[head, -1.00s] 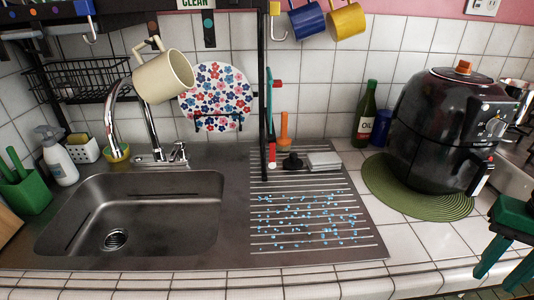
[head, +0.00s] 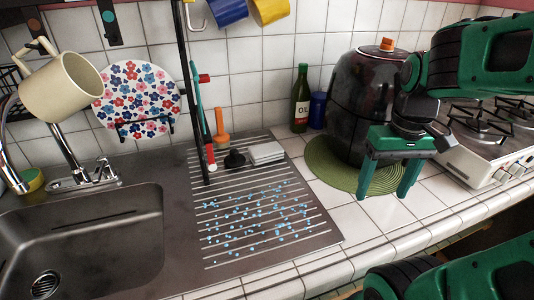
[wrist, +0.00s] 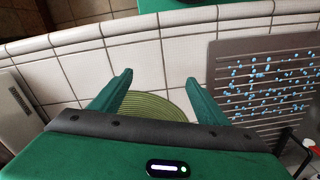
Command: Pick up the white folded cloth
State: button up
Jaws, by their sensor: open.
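The white folded cloth (head: 266,153) lies flat at the back of the ribbed draining board, beside a black stopper-like item. My gripper (head: 389,196) is open and empty, pointing down over the counter in front of the black air fryer, to the right of the cloth and apart from it. In the wrist view my gripper (wrist: 158,100) shows two green fingers spread above the green round mat. I cannot make out the cloth in the wrist view.
The black air fryer (head: 365,105) stands on the green mat (head: 325,160). A green oil bottle (head: 301,98), a black upright post (head: 187,90) and an orange-handled tool (head: 221,127) stand near the cloth. Blue droplets cover the draining board (head: 225,264). The stove (head: 478,150) is at right.

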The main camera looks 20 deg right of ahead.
jog(key=w+a+r+n, duration=0.25)
jog(key=w+n, duration=0.35)
jog(key=w, duration=0.4)
notch_tip(320, 180, up, 3)
jog(key=n, duration=1.6)
send_over(266, 148)
notch_tip(266, 148, down, 10)
jog(key=shift+s+f, duration=0.1)
jog(key=shift+f, duration=0.15)
jog(key=c, duration=1.1)
